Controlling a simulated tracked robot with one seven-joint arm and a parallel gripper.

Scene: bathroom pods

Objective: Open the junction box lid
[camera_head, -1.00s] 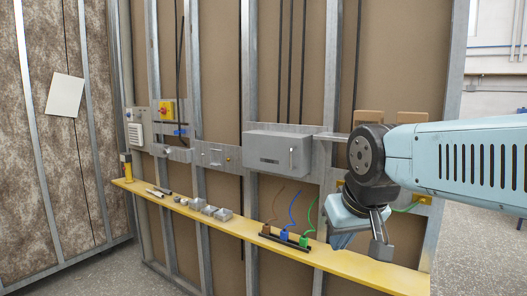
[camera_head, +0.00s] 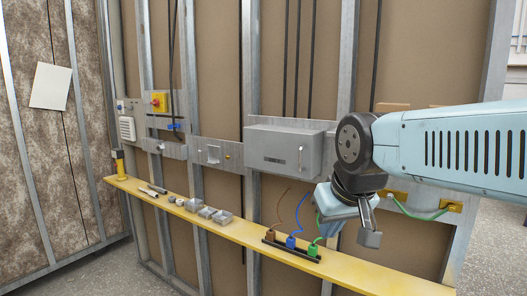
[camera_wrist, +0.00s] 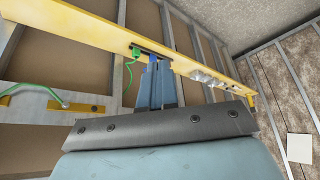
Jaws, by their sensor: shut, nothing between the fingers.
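The grey junction box (camera_head: 285,150) is mounted on a metal plate between the studs in the head view. In the wrist view the two blue fingers (camera_wrist: 155,66) are together and empty. The junction box cannot be made out in the wrist view.
The yellow shelf (camera_head: 375,275) runs below the box, with brown, blue (camera_head: 291,242) and green (camera_head: 313,250) wired connectors close to my gripper. Small grey boxes (camera_head: 208,212) lie further left. A red and yellow switch (camera_head: 159,102) is at the upper left. Space before the box is clear.

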